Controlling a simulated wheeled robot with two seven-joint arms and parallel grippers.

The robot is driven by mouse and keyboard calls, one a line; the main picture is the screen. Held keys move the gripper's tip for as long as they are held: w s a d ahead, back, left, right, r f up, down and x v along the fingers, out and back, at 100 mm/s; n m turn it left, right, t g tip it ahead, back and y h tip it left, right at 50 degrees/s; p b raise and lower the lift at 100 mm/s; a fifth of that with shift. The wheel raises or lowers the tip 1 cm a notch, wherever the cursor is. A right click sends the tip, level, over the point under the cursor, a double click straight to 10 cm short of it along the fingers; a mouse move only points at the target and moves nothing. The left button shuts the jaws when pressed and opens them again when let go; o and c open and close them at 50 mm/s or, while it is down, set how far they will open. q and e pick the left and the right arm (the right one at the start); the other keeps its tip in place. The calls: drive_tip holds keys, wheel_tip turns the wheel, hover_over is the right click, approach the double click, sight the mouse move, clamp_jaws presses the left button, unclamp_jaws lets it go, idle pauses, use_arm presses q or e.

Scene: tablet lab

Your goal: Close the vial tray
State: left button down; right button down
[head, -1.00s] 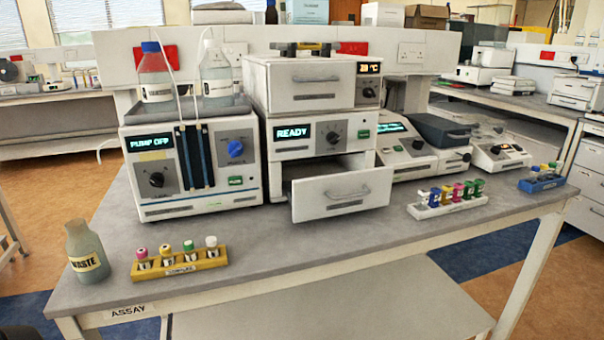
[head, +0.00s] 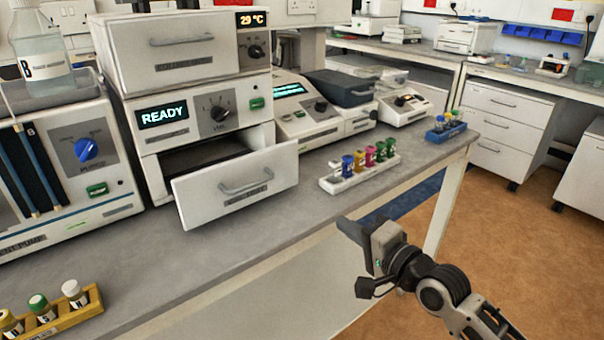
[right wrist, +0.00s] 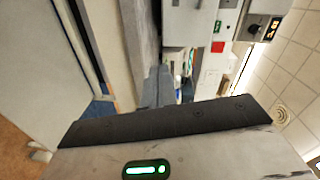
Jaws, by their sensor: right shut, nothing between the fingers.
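The vial tray (head: 240,188) is a white drawer pulled out from the lower part of the unit whose display reads READY (head: 205,115). Its front has a grey bar handle (head: 246,188) and a label. A dark gap shows behind the front, and the inside of the drawer is mostly hidden. My right gripper (head: 350,232) is shut and empty, in front of the bench edge, to the right of the drawer and apart from it. Its fingers also show in the right wrist view (right wrist: 157,90). My left gripper is not in view.
A white rack of coloured vials (head: 360,172) stands on the bench right of the drawer. A yellow rack (head: 75,312) is at the front left, and a blue rack (head: 446,132) at the far right. The bench top (head: 200,262) before the drawer is clear.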

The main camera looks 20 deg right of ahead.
drive_tip(key=m+t, duration=0.1)
drive_tip(key=m, duration=0.1)
approach(297, 166)
drive_tip(key=x, duration=0.7)
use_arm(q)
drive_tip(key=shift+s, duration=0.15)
use_arm(e)
drive_tip(key=shift+d, duration=0.1)
